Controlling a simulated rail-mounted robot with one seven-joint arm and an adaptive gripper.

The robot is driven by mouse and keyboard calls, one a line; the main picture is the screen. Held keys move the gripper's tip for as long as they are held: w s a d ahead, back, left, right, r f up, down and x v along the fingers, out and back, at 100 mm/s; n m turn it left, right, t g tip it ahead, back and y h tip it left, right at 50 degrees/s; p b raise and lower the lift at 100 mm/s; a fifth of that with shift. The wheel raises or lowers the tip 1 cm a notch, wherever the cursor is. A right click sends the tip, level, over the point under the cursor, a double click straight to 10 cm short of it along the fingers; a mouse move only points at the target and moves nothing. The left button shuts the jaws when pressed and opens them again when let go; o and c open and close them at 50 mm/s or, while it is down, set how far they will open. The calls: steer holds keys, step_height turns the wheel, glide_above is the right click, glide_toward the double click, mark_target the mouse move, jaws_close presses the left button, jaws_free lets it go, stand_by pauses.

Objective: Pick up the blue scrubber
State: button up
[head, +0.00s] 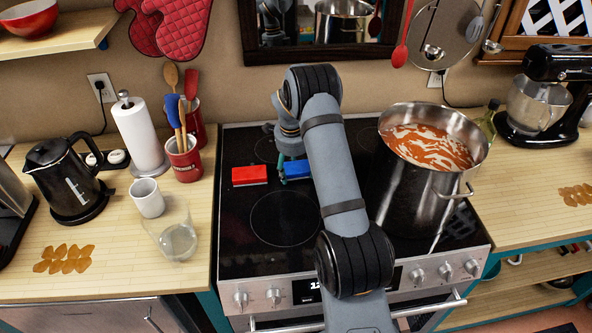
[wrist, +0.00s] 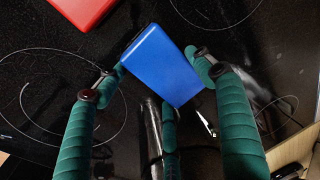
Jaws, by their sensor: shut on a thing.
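The blue scrubber (head: 297,170) is at the black stovetop, partly hidden behind my arm in the head view. In the wrist view the blue scrubber (wrist: 164,66) sits between the green fingers of my gripper (wrist: 163,72). One finger touches its left side and another its right side, with a third finger below it. My gripper (head: 283,172) is shut on it. I cannot tell whether the scrubber still touches the stovetop.
A red scrubber (head: 249,176) lies on the stovetop just left of the blue one and shows in the wrist view (wrist: 82,10). A large steel pot of soup (head: 412,190) stands to the right. A glass (head: 177,240) and white cup (head: 147,198) stand on the left counter.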

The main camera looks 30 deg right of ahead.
steer(key=c, duration=0.4)
steer(key=shift+r, duration=0.1)
